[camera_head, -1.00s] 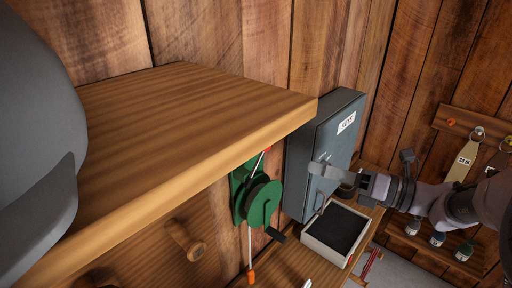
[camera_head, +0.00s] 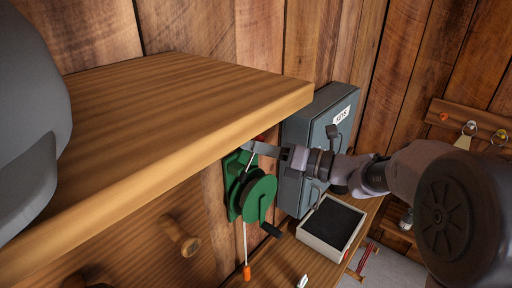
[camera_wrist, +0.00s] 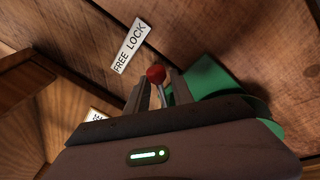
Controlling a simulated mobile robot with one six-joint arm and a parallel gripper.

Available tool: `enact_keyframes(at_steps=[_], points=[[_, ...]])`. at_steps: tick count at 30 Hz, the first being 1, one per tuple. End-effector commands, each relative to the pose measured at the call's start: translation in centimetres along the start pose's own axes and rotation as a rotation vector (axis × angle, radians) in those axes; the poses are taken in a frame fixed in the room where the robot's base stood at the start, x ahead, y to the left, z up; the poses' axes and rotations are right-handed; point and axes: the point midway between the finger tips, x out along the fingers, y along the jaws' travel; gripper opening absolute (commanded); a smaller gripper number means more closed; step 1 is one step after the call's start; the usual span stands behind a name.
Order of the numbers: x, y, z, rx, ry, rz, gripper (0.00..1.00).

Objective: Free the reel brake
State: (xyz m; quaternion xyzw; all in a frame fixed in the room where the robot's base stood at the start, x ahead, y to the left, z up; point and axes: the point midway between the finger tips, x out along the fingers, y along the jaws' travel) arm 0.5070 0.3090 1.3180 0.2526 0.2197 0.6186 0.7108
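The green reel (camera_head: 238,192) is mounted on the wooden wall beneath the shelf, with a dark crank handle (camera_head: 271,230). Its brake lever has a red knob (camera_wrist: 156,74), close in front of the fingers in the wrist view. A "FREE LOCK" label (camera_wrist: 131,46) is on the wood beside the knob. My gripper (camera_head: 250,147) reaches in from the right to the reel's top, just under the shelf edge. In the wrist view my gripper (camera_wrist: 158,92) has its fingers apart, one on each side of the lever. Contact with the lever is not clear. Part of the reel is hidden by my gripper.
The wooden shelf (camera_head: 180,95) juts out just above the reel. A grey key cabinet (camera_head: 300,135) stands right behind my arm. A tray with a dark lining (camera_head: 312,243) sits below it. An orange-ended cord (camera_head: 246,272) hangs under the reel. Wooden pegs (camera_head: 188,243) protrude at lower left.

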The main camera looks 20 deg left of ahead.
Motion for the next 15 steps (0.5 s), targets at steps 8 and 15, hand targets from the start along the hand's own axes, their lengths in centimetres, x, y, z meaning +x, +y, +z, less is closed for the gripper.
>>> enact_keyframes(at_steps=[8,15], points=[[-0.03,0.00,0.03,0.000,-0.001,0.000,0.00],[-0.04,0.03,0.12,-0.001,-0.002,0.000,0.00]])
